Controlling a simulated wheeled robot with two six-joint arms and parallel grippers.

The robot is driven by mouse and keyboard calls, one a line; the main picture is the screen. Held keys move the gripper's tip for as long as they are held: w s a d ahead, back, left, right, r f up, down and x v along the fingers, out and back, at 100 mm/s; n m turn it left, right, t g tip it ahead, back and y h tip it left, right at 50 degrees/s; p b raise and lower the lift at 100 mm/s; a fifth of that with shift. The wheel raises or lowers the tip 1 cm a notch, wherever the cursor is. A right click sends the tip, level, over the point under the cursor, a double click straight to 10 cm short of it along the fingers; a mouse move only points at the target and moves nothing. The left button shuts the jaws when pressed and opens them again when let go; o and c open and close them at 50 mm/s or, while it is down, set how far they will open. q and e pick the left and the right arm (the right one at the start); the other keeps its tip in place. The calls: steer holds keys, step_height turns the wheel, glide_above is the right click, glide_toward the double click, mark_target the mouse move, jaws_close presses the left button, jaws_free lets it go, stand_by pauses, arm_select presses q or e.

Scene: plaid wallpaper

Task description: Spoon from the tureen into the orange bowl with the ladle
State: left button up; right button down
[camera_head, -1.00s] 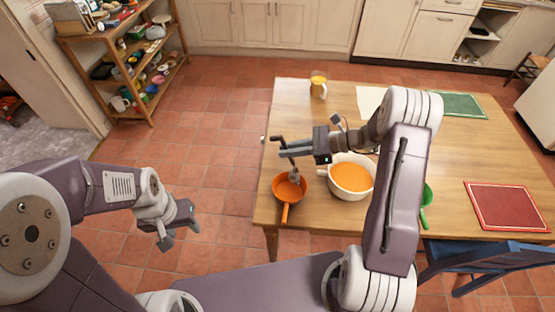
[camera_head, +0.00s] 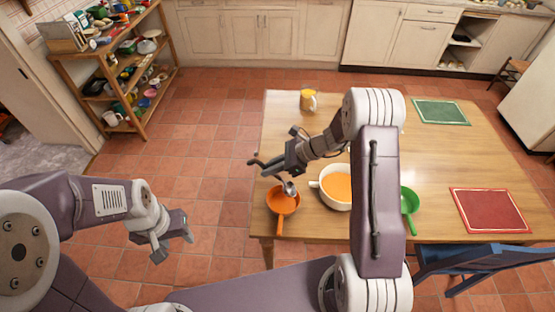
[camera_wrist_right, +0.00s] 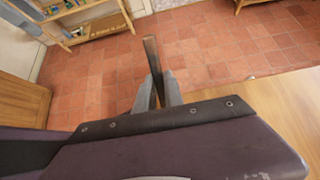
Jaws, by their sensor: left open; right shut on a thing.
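My right gripper (camera_head: 272,167) is shut on the ladle, above the far side of the orange bowl. The ladle's dark handle (camera_wrist_right: 152,58) shows between the fingertips (camera_wrist_right: 157,92) in the right wrist view. The ladle's grey head (camera_head: 290,188) is over the orange bowl's right far rim; I cannot tell whether it touches. The orange bowl (camera_head: 284,206) stands at the table's near left edge, its handle toward me. The white tureen (camera_head: 322,194), holding orange contents, stands just right of it, partly hidden by my arm. My left gripper (camera_head: 175,242) is open and empty, left of the table.
A green pan (camera_head: 409,200) stands right of my right arm on the wooden table (camera_head: 425,158). Red (camera_head: 490,210) and green (camera_head: 441,112) mats lie to the right. A blue chair (camera_head: 470,262) is at the near edge.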

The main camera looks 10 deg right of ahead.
steer(key=w+a+f+g+h+p, duration=0.2)
steer(key=a+f+h+p, duration=0.2)
steer(key=a+h+p, duration=0.5)
steer(key=shift+w+a+f+g+h+p, duration=0.15)
steer(key=shift+w+f+g+h+p, duration=0.25)
steer(key=shift+p, duration=0.65)
stand_by(1.0)
